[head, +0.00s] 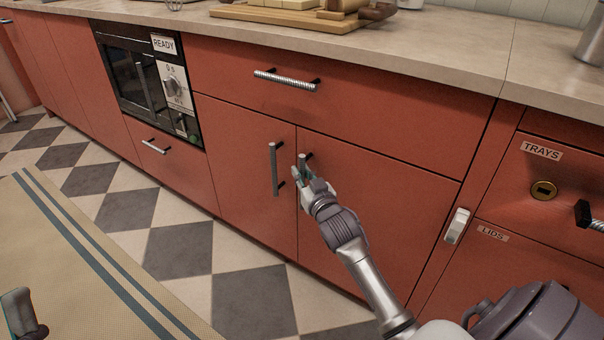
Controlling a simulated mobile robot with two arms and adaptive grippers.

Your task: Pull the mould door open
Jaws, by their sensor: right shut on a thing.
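A red cupboard with two doors stands below the counter, and no label for the mould door shows on it. The right-hand door (385,215) looks closed, its face level with the left-hand door (240,165). My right gripper (303,174) is shut on the upright metal handle (304,160) of the right-hand door, hiding most of that handle. The left-hand door's handle (275,168) is free, just left of my gripper. Part of my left gripper (20,312) shows at the bottom left corner, away from the doors; its fingers cannot be made out clearly.
A wide drawer (320,105) sits above the doors. An oven (140,78) marked READY is at left. Drawers marked TRAYS (540,151) and LIDS (493,233) are at right, beside a white latch (457,226). The chequered floor (240,300) before the doors is clear; a mat (70,270) lies left.

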